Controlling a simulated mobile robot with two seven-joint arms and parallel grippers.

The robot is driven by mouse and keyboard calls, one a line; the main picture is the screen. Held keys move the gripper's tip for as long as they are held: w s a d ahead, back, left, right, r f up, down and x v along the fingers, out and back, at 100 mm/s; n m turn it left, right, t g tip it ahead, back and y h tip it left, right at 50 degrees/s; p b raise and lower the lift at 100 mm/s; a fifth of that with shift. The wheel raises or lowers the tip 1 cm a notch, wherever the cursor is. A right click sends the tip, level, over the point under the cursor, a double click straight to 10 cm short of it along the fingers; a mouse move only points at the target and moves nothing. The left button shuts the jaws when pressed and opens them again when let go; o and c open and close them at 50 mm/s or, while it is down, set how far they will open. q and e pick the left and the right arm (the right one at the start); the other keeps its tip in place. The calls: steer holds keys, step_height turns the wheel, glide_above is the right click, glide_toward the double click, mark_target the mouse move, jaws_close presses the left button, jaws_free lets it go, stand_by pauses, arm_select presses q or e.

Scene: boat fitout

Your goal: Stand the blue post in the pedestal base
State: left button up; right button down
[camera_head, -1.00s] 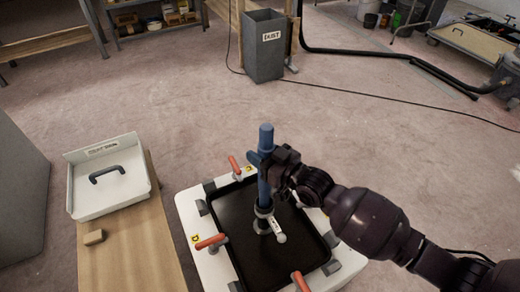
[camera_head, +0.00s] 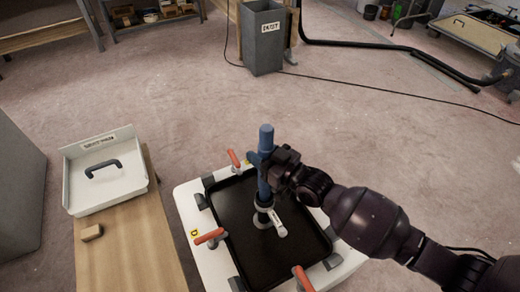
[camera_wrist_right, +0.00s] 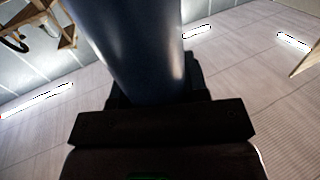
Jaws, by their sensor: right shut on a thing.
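The blue post (camera_head: 265,142) stands about upright over the black tray area in the head view. My right gripper (camera_head: 264,161) is shut on its upper part, coming from the right. The post's lower end meets the grey pedestal base (camera_head: 264,219), which has a pale lever (camera_head: 277,222) at its side. I cannot tell how deep the post sits in the base. In the right wrist view the post (camera_wrist_right: 135,45) rises large and dark blue from the jaws. My left gripper is not in view.
The base stands in a black tray (camera_head: 242,256) on a white top with several orange-handled clamps (camera_head: 209,236) around it. A wooden bench (camera_head: 135,245) with a white handled box (camera_head: 104,185) is at left. A grey bin (camera_head: 262,45) stands behind on open floor.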

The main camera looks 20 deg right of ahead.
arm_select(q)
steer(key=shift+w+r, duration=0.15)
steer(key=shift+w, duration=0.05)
arm_select(e)
steer(key=shift+f, duration=0.7)
arm_select(q)
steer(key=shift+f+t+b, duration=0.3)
steer(key=shift+b, duration=0.5)
arm_select(e)
steer(key=shift+f, duration=1.45)
steer(key=c, duration=0.6)
jaws_free()
steer(key=shift+o, duration=0.3)
steer(key=shift+f, duration=0.15)
